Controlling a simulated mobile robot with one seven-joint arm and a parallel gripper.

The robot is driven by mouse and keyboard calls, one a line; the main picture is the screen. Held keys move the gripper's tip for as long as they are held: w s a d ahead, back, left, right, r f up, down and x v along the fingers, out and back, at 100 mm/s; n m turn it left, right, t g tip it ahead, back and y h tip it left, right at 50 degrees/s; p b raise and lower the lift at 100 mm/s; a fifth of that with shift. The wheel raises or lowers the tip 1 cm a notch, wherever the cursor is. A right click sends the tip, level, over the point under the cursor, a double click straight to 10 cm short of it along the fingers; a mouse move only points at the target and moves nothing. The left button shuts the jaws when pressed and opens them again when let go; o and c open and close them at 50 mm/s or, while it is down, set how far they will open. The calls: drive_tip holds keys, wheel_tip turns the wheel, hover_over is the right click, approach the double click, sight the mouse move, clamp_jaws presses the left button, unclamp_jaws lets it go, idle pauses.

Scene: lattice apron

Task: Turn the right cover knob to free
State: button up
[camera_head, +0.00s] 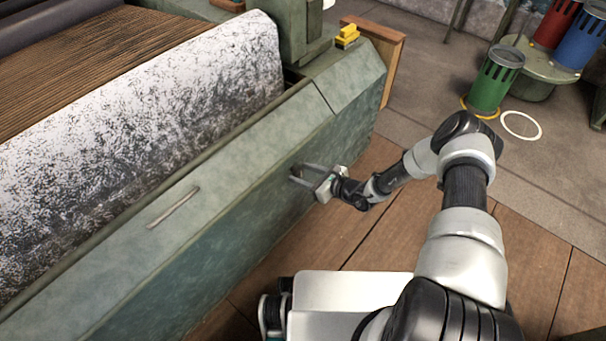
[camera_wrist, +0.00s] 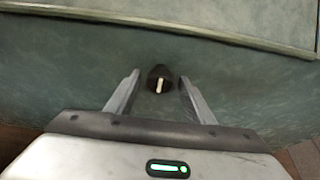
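The right cover knob (camera_wrist: 160,73) is small and black with a pale pointer line, on the front face of the green machine cover (camera_head: 215,225). In the wrist view its line stands nearly upright in the picture. My gripper (camera_wrist: 159,88) is open, with one finger to the left of the knob and one to the right. Gaps show between the knob and both fingers. In the head view my gripper (camera_head: 306,173) is at the front face, right of the cover's bar handle (camera_head: 172,207). The knob is small and partly hidden by the fingers there.
A large speckled white roll (camera_head: 150,110) lies behind the cover. A yellow block (camera_head: 347,36) sits on the machine's far end. A green canister (camera_head: 496,80) stands on the floor at upper right, beside a white ring (camera_head: 521,125). The wooden floor (camera_head: 400,240) around my arm is clear.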

drive_tip(key=c, duration=0.9)
drive_tip(key=shift+o, duration=0.2)
